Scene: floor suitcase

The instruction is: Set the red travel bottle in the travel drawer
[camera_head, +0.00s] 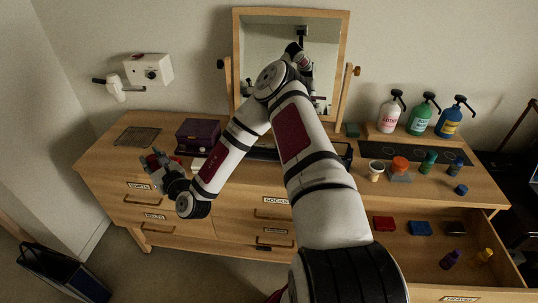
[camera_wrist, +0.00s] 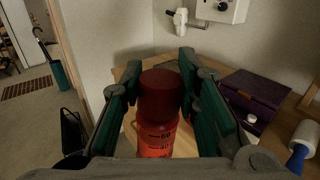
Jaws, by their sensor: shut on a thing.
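The red travel bottle (camera_wrist: 157,138), with a dark red cap (camera_wrist: 160,92), stands upright in the wrist view between the two green-padded fingers of my gripper (camera_wrist: 160,72). The gripper is shut on it. In the head view my gripper (camera_head: 156,166) is over the left end of the dresser, and the bottle is too small to make out clearly there. The open drawer (camera_head: 410,268) is at the lower right of the head view, far from my gripper.
Red (camera_head: 384,223), blue (camera_head: 420,228) and black (camera_head: 455,228) items lie at the drawer's back. Pump bottles (camera_head: 422,115) and small containers (camera_head: 400,168) stand on the dresser's right. A purple box (camera_head: 197,136) and mirror (camera_head: 240,65) stand behind my arm.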

